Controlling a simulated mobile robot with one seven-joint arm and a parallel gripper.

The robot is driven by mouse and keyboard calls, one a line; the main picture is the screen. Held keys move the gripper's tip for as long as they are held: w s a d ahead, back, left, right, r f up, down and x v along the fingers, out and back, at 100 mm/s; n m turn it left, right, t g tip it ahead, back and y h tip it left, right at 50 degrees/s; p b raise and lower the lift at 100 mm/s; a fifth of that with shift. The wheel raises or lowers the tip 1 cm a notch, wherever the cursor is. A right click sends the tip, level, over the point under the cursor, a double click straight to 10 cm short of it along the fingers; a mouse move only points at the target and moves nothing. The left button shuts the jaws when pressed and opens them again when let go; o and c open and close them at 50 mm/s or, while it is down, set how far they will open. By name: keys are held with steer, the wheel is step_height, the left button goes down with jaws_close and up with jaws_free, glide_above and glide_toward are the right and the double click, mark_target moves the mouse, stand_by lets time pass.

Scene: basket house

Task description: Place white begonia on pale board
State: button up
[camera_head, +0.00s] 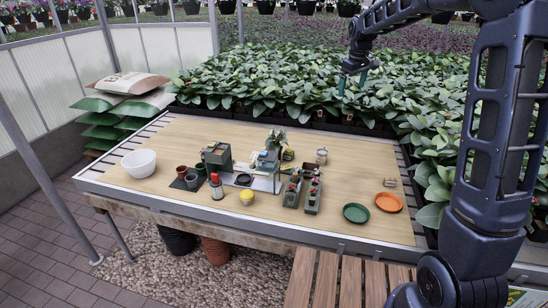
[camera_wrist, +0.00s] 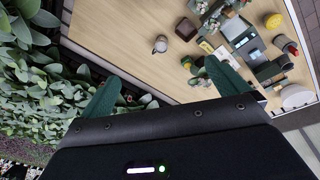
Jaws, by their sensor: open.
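A small potted plant with pale blooms or leaves (camera_head: 276,138), which looks like the white begonia, stands at the back of the object cluster on the table; it is too small to be sure. A pale flat sheet (camera_head: 262,184), possibly the pale board, lies in the middle of the cluster, partly covered by a dark round dish and other items. My gripper (camera_head: 354,80) hangs above the leafy plants behind the table, well away from the cluster. The wrist view shows its two green fingers (camera_wrist: 163,88) spread apart with nothing between them.
The wooden tabletop (camera_head: 350,165) also bears a white bowl (camera_head: 139,163), a red-capped bottle (camera_head: 216,187), a yellow pot (camera_head: 247,197), planters (camera_head: 293,192), a green plate (camera_head: 356,213) and an orange plate (camera_head: 389,202). Dense foliage (camera_head: 265,80) borders the back. The table's right part is mostly clear.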

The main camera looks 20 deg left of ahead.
steer(key=w+a+f+n, duration=0.2)
steer(key=w+a+f, duration=0.3)
steer(key=a, duration=0.3)
steer(key=n+g, duration=0.2)
steer(key=n, duration=0.4)
glide_above(274, 150)
steer(key=s, duration=0.2)
step_height(274, 150, down, 26)
steer(key=f, duration=1)
steer(key=shift+w+d+f, duration=0.1)
steer(key=shift+d+f, duration=0.05)
steer(key=shift+d, duration=0.1)
steer(key=shift+c, duration=0.2)
